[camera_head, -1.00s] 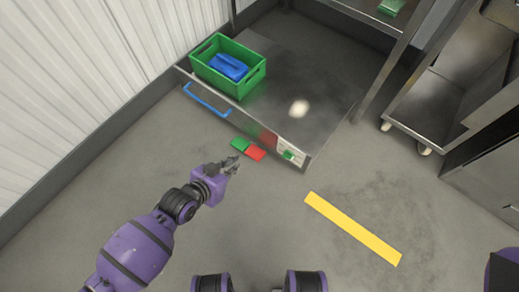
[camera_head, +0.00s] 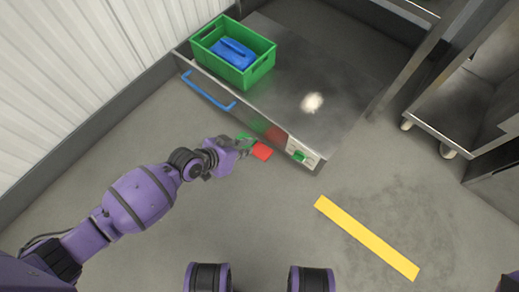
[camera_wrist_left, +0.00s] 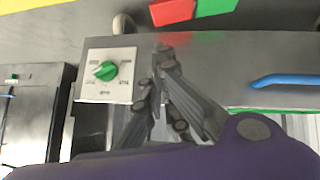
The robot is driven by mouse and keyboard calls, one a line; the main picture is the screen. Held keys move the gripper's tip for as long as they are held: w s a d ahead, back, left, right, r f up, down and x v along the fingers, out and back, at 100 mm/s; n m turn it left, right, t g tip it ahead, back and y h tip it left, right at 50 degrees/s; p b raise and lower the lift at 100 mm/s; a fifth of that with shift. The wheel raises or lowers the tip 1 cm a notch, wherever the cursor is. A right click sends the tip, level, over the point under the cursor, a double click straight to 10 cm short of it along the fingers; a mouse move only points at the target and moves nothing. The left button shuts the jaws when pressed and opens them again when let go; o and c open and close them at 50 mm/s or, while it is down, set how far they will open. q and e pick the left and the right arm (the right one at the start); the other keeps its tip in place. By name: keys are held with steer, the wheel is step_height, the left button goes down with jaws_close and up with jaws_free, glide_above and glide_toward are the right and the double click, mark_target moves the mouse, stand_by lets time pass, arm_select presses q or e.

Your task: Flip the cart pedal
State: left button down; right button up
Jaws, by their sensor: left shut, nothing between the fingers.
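The cart pedal has a red half (camera_head: 262,151) and a green half (camera_head: 243,137), low at the front edge of the metal cart (camera_head: 330,75). In the left wrist view the red half (camera_wrist_left: 172,11) and green half (camera_wrist_left: 215,7) show at the top edge. My left gripper (camera_head: 246,147) is shut and empty. In the head view it lies over the green half and partly hides it, just left of the red half. Whether it touches the pedal I cannot tell. In the left wrist view the fingers (camera_wrist_left: 160,62) show against the cart's front panel. My right gripper is out of view.
The cart front carries a green knob on a white plate (camera_head: 301,152) and a blue handle (camera_head: 207,91). A green crate (camera_head: 250,77) with a blue item stands on top. A wheeled metal rack (camera_head: 450,110) stands right. A yellow strip (camera_head: 365,236) marks open floor.

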arm_select(q)
steer(key=b, duration=0.5)
glide_above(264, 157)
steer(key=f, duration=0.7)
steer(key=shift+w+a+f, duration=0.1)
steer(key=shift+w+a, duration=0.1)
steer(key=shift+a, duration=0.15)
steer(key=shift+s+d+f+b, duration=0.15)
steer(key=shift+f+b, duration=0.25)
steer(key=shift+f, duration=0.75)
steer(key=shift+d+f, duration=0.15)
steer(key=shift+f, duration=0.2)
steer(key=shift+f+b, duration=0.3)
steer(key=shift+b, duration=0.05)
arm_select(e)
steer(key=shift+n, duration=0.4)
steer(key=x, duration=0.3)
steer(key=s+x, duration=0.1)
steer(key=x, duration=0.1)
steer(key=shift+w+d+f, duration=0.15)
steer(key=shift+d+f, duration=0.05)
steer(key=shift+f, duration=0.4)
